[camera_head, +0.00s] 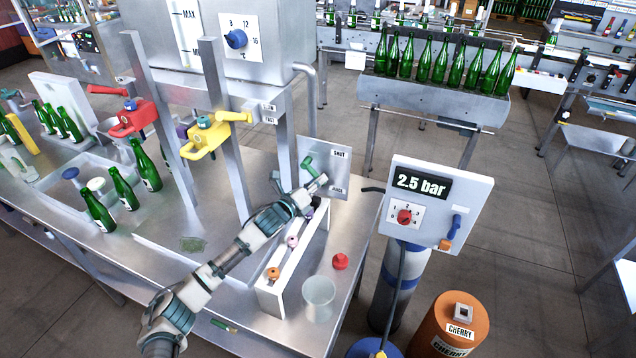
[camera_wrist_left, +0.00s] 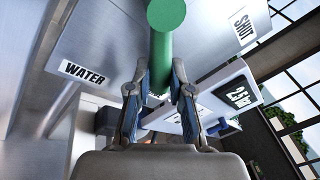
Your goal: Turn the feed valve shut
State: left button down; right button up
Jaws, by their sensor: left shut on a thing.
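The green feed valve handle (camera_head: 309,164) is mounted on a grey metal panel (camera_head: 335,168) at the table's far right corner. The panel carries a SHUT label at its upper right and another label lower down, which reads WATER in the left wrist view. In the left wrist view the green handle (camera_wrist_left: 160,50) runs between the two fingers, with its round end above them. My left gripper (camera_head: 316,184) is shut on this handle. Its fingers (camera_wrist_left: 160,88) press on both sides of the bar. The right gripper does not show.
A white rack (camera_head: 291,262) with small coloured taps stands under my left arm, near a clear cup (camera_head: 318,296) and red cap (camera_head: 340,261). A 2.5 bar gauge box (camera_head: 437,203) stands right of the table. Green bottles (camera_head: 123,188) stand at left.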

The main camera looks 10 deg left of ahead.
pick_arm(q)
jog(key=shift+f, duration=0.2)
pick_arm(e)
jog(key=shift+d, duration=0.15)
